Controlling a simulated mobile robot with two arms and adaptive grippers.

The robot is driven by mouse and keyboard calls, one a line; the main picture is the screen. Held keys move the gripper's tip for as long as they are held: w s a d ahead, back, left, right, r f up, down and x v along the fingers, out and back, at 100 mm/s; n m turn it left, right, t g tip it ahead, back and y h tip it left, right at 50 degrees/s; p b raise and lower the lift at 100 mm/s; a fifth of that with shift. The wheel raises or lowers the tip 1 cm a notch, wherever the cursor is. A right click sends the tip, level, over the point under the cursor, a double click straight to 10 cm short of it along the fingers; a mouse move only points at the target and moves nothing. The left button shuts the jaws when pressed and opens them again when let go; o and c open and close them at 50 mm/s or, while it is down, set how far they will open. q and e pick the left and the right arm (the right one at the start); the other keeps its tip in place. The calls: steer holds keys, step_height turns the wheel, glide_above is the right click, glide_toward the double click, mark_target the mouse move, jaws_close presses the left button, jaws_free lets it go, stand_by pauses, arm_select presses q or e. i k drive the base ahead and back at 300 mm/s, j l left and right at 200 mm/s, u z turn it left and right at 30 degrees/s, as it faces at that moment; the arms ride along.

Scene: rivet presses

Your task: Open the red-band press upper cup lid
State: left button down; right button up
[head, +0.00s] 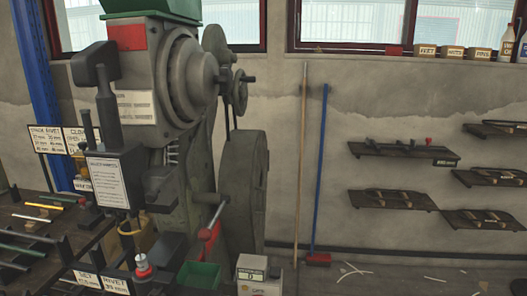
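The press (150,75) with a red band (126,38) stands left of centre, grey and upright. A green cup or hopper (150,8) sits on its top and is cut off by the upper picture edge. I cannot make out a lid on it or whether one is open or shut. A round wheel housing (185,75) and a small handwheel (238,92) are on the press's right side. A dark block with a handle (96,64) is at its front left. Neither of my grippers shows in the head view.
A bench with rods (38,206) is at the left. A green bin (198,276) and a counter box (258,276) stand low by the press. A wooden pole (301,160) and blue broom (320,170) lean on the wall. Wall shelves (390,199) are at the right.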

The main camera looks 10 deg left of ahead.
mark_target(82, 146)
steer(key=u, duration=1.25)
